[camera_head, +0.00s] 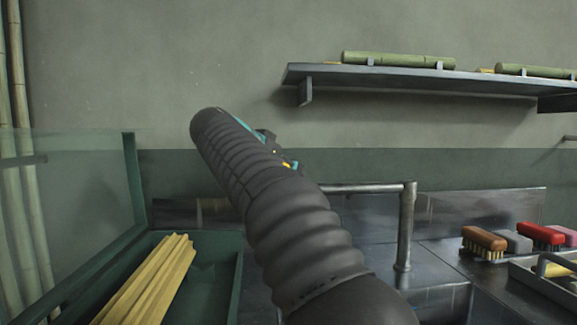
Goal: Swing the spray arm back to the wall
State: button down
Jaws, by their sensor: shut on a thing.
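The spray arm looks to be the grey metal pipe (365,188), which runs level above the sink area. Its right end joins an upright metal post (405,230) standing on the dark counter. Its left end passes behind my own dark ribbed arm, so that end is hidden. My arm fills the middle of the view, rising from the bottom right to the upper left. Small teal, black and orange parts show at its right edge. I cannot make out my gripper's fingers or what they touch. The grey-green wall (200,60) is behind.
A green trough (228,285) with yellow cane sticks (150,285) stands at lower left, beside a clear panel (70,200). A wall shelf (420,83) holds green cane pieces (398,60). Brushes (484,240) and a tray (530,278) sit on the counter at right.

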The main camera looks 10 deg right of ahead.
jog(key=shift+w, duration=0.2)
jog(key=c, duration=1.2)
grip_release()
jog(key=o, duration=0.5)
jog(key=shift+w+d, duration=0.1)
jog(key=shift+w, duration=0.05)
jog(key=v, duration=1.2)
